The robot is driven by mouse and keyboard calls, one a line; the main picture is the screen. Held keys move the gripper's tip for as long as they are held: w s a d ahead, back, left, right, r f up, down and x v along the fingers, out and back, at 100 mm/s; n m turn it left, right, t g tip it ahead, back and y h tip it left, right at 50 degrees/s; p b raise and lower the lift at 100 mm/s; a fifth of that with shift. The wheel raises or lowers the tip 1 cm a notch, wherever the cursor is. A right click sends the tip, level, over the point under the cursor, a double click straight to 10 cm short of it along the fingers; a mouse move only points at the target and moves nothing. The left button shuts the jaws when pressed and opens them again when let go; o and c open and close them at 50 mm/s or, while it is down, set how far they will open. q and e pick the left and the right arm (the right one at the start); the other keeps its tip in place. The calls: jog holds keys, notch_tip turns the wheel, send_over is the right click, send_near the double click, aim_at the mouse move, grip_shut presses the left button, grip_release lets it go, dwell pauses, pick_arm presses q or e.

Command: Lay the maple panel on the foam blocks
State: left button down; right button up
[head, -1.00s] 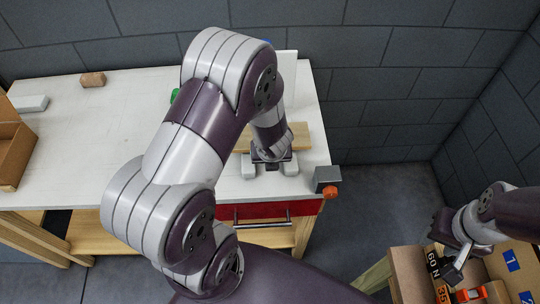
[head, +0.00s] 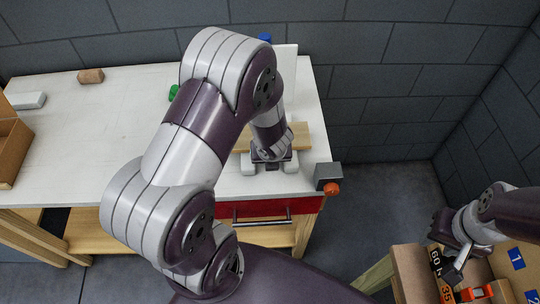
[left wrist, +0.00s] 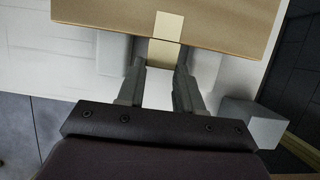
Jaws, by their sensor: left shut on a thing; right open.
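The maple panel (head: 300,136) is a tan board near the right end of the white workbench, partly hidden by my left arm. In the left wrist view the panel (left wrist: 100,28) spans the top, with a pale patch at its middle edge. My left gripper (left wrist: 160,72) is shut on the panel's near edge at that patch. Pale foam blocks (head: 248,165) show under the panel's near side, one on each side of the gripper; I cannot tell whether the panel touches them. My right gripper (head: 453,262) is open at the lower right, above a cardboard box, apart from the panel.
The white workbench (head: 90,140) has free room left of my arm. A wooden block (head: 90,76), a green item (head: 173,92) and a cardboard box (head: 12,152) stand there. A grey wall is behind.

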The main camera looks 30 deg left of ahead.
pick_arm(q)
jog(key=shift+f, duration=0.15)
jog(key=c, duration=0.7)
grip_release()
jog(key=shift+o, duration=0.2)
jog(key=p+v, duration=0.5)
jog(key=v, duration=0.7)
jog(key=shift+r, duration=0.4)
jog(key=shift+d, duration=0.1)
